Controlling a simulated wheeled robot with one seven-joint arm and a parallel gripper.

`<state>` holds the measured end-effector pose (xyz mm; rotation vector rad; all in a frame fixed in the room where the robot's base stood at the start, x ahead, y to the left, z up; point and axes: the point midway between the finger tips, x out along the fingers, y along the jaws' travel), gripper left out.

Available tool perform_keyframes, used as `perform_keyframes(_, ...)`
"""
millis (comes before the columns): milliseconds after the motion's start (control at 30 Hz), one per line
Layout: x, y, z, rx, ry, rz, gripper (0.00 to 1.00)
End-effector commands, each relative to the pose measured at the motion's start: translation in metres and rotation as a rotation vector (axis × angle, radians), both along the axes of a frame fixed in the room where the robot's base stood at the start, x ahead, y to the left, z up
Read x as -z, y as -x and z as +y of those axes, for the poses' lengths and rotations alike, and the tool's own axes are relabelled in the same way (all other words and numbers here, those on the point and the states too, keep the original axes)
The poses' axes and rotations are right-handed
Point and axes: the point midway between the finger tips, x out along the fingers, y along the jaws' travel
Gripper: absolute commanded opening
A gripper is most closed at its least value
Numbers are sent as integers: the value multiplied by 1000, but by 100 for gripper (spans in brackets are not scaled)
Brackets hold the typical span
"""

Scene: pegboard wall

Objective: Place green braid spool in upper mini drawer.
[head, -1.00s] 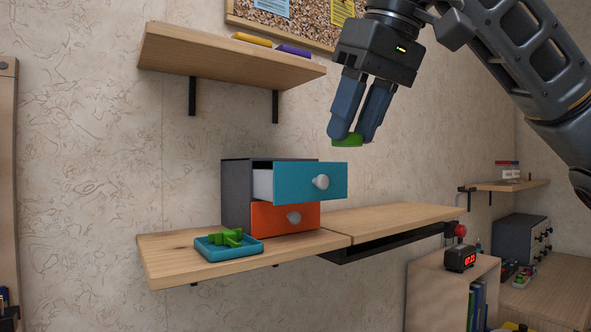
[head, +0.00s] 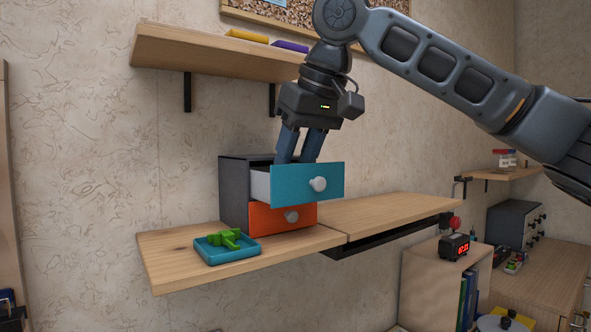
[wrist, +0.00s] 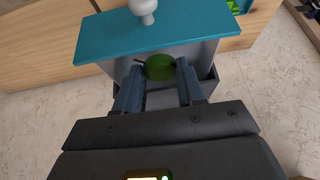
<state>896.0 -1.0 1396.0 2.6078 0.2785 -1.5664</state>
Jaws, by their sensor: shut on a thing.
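The upper mini drawer (head: 309,183) has a teal front and a white knob, and is pulled open from its dark cabinet (head: 234,192). My gripper (head: 300,158) points down over the open drawer, its fingertips hidden behind the teal front in the head view. In the wrist view my gripper (wrist: 160,80) is shut on the green braid spool (wrist: 160,67). The spool is between the fingertips, at the drawer opening just behind the teal front (wrist: 150,35). I cannot tell whether it touches the drawer floor.
The orange lower drawer (head: 283,217) is closed. A blue tray (head: 228,255) with green pieces sits left on the wooden shelf (head: 175,262). An upper shelf (head: 215,54) with yellow and purple items is close behind my wrist. The shelf's right part (head: 390,212) is clear.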

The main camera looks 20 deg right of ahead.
Motion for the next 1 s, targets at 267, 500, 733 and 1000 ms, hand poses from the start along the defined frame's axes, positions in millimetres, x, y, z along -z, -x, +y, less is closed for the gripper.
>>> perform_keyframes(267, 28, -3, 0, 0, 1, 1, 6)
perform_keyframes(500, 31, -4, 1, 0, 0, 0, 6)
perform_keyframes(733, 37, -3, 1, -1, -1, 2, 6)
perform_keyframes(1000, 47, -3, 1, -1, 1, 10, 6)
